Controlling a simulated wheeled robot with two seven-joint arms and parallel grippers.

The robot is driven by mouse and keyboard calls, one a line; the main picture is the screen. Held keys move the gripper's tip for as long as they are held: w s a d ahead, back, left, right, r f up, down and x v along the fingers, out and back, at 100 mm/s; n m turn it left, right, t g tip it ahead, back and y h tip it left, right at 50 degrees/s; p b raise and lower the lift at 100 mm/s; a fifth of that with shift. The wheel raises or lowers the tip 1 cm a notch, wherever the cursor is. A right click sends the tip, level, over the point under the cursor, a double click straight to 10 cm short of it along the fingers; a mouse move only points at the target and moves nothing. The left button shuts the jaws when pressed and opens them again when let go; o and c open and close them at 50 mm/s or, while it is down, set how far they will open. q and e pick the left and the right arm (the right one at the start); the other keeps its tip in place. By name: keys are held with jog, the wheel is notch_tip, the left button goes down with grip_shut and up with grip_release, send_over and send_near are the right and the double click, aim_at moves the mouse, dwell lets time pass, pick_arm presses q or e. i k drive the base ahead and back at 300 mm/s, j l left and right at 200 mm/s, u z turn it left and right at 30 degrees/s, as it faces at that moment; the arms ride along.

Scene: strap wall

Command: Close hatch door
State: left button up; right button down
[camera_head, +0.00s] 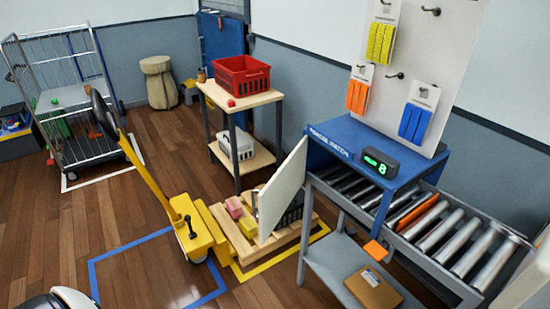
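The hatch is a blue box frame (345,137) with lettering on its top, standing over the left part of a roller conveyor. Its door appears to be the pale flat panel (283,190) at the frame's left side. The panel stands open, swung out to the left over a wooden pallet, with its near edge close to the frame's left post. The hinge itself is too small to make out. Neither of my grippers shows in the head view.
Conveyor rollers (464,243) run to the lower right, with an orange strip among them. A cardboard box (372,289) lies on the shelf below. A yellow pallet jack (192,230) stands left of the door. Floor inside the blue outline (130,248) is mostly clear.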

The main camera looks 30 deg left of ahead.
aim_at(275, 198)
jog(key=i+j, duration=0.15)
jog(key=j, duration=0.3)
jog(key=i+j+z, duration=0.15)
jog(key=j, duration=0.3)
jog(key=i+j, duration=0.1)
jog(key=j, duration=0.4)
jog(key=i+j+z, duration=0.1)
jog(key=j, duration=0.35)
jog(key=i+j, duration=0.1)
jog(key=j, duration=0.4)
jog(key=z, duration=0.05)
